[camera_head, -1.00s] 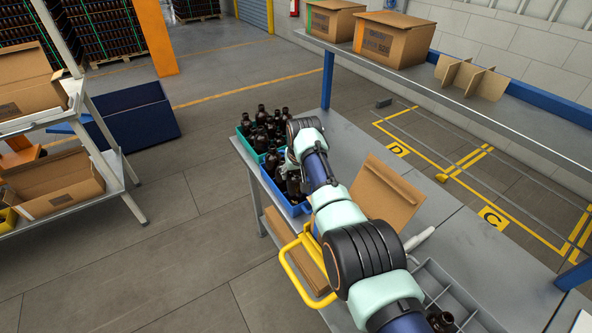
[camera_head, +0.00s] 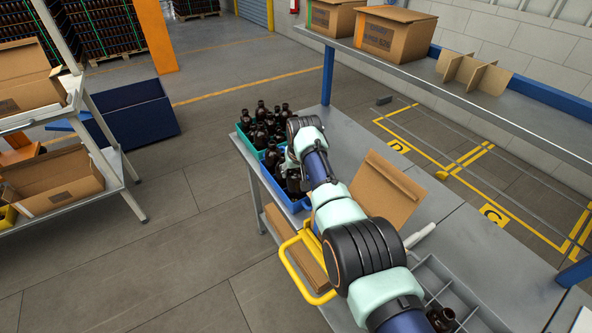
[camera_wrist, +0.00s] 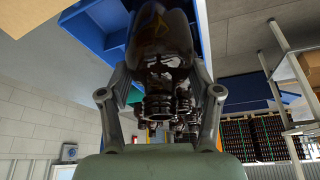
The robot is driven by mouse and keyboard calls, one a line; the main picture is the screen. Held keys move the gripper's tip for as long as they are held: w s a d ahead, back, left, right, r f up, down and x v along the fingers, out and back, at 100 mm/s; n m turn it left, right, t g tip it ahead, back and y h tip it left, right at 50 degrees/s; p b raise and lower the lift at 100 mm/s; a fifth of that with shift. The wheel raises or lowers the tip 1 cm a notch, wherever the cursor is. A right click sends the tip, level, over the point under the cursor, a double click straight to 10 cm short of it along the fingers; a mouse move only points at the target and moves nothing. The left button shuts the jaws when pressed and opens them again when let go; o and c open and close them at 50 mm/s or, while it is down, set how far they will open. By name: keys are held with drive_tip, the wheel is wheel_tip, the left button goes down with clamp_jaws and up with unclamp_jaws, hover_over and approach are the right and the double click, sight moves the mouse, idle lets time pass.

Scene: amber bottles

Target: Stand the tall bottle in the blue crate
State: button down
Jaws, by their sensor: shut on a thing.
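My gripper (camera_head: 290,164) is over this crate in the head view, partly hidden by my own arm. In the wrist view my gripper (camera_wrist: 160,78) is shut on a dark amber bottle (camera_wrist: 168,32), which fills the top middle between the fingers. Its lower end is out of frame, so I cannot tell whether it touches the crate floor. Blue crate walls (camera_wrist: 104,28) show beside it. Several bottle necks (camera_wrist: 185,115) show behind it.
A green crate (camera_head: 241,142) full of amber bottles stands directly behind the blue one. An open cardboard box (camera_head: 388,190) is right of my arm. A grey divided tray (camera_head: 432,272) with a dark bottle (camera_head: 442,318) lies nearer. Bare bench (camera_head: 345,135) shows at the far right.

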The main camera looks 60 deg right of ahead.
drive_tip(key=shift+f+b, duration=0.9)
drive_tip(key=shift+f, duration=0.3)
drive_tip(key=shift+c, duration=0.8)
unclamp_jaws()
drive_tip(key=shift+r, duration=0.15)
drive_tip(key=v, duration=1.2)
drive_tip(key=shift+w+d, duration=0.1)
